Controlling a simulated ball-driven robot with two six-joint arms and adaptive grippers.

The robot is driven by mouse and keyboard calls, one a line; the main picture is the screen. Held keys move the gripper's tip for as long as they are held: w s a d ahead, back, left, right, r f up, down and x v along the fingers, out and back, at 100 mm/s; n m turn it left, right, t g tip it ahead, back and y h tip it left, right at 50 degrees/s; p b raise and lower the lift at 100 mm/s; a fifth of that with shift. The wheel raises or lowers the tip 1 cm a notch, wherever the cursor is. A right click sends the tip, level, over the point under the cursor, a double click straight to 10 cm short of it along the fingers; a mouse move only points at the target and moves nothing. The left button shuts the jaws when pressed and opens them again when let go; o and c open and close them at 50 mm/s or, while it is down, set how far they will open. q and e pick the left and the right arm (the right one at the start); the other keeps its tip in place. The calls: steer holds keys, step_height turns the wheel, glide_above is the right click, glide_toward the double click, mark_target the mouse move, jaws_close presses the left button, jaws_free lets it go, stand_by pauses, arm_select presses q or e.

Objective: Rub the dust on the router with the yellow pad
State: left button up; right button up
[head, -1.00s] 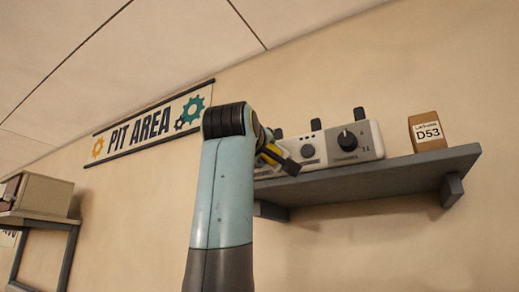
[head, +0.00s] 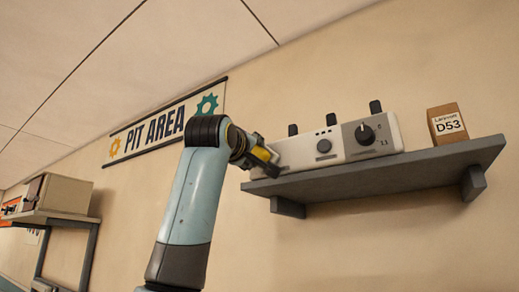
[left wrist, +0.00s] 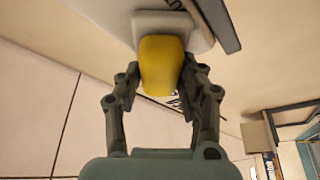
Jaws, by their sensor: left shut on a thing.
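The router (head: 328,147) is a white box with dark upright antennas, a black knob and a grey right panel, on a wall shelf in the head view. My left gripper (head: 262,152) is at its left end, shut on the yellow pad (head: 261,154). In the left wrist view the yellow pad (left wrist: 161,65) sits between the fingers of my left gripper (left wrist: 161,76). A pale block lies at the pad's far end, against or close to a white body that looks like the router (left wrist: 105,14). I cannot make out dust. My right gripper is out of view.
The grey shelf (head: 400,172) has brackets below, and a cardboard box (head: 447,124) labelled D53 stands at its right end. A PIT AREA sign (head: 160,126) hangs on the wall. Another shelf with a box (head: 62,193) is at far left. Wall below the shelf is clear.

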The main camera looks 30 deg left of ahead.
arm_select(q)
steer(key=shift+a, duration=0.55)
steer(key=shift+w+a, duration=0.15)
steer(key=shift+a, duration=1.1)
steer(key=shift+d, duration=0.1)
steer(key=s+b, duration=0.2)
steer(key=s, duration=0.4)
steer(key=shift+a, duration=0.2)
steer(key=s+b, duration=0.1)
steer(key=s, duration=0.2)
steer(key=shift+a, duration=0.1)
